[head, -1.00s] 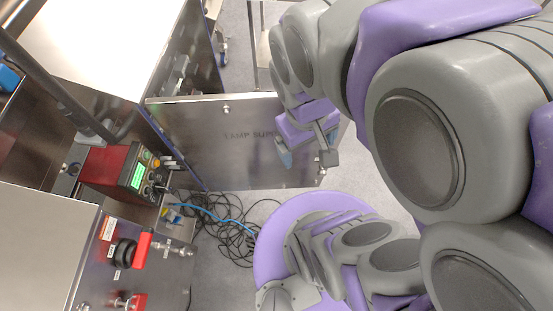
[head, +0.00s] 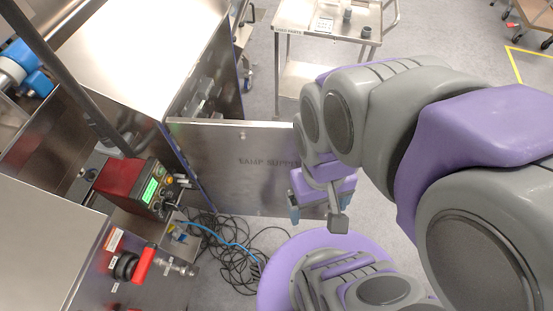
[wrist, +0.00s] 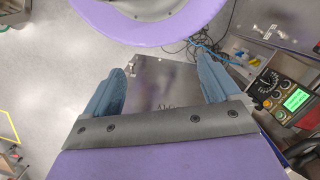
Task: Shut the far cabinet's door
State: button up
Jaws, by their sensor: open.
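The far cabinet (head: 165,50) is a steel box at the upper left in the head view. Its door (head: 235,165) is a flat steel panel with lettering, swung open and standing out to the right from the cabinet's front. My gripper (head: 322,205) is at the door's free right end and hides part of that edge. I cannot tell whether it touches the door. In the wrist view my gripper (wrist: 165,85) has its two blue-grey fingers spread with nothing held, and the door (wrist: 160,82) shows between them.
A red control box (head: 130,185) with a green screen sits left of the door. Black and blue cables (head: 225,240) lie on the floor below the door. A steel cart (head: 325,25) stands at the back.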

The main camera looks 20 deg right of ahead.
aim_at(244, 168)
jog(key=k+j, duration=0.35)
jog(key=k, duration=0.15)
jog(key=k+j, duration=0.35)
jog(key=k, duration=0.15)
jog(key=k+j, duration=0.35)
jog(key=k+l+u, duration=0.05)
jog(key=k, duration=0.05)
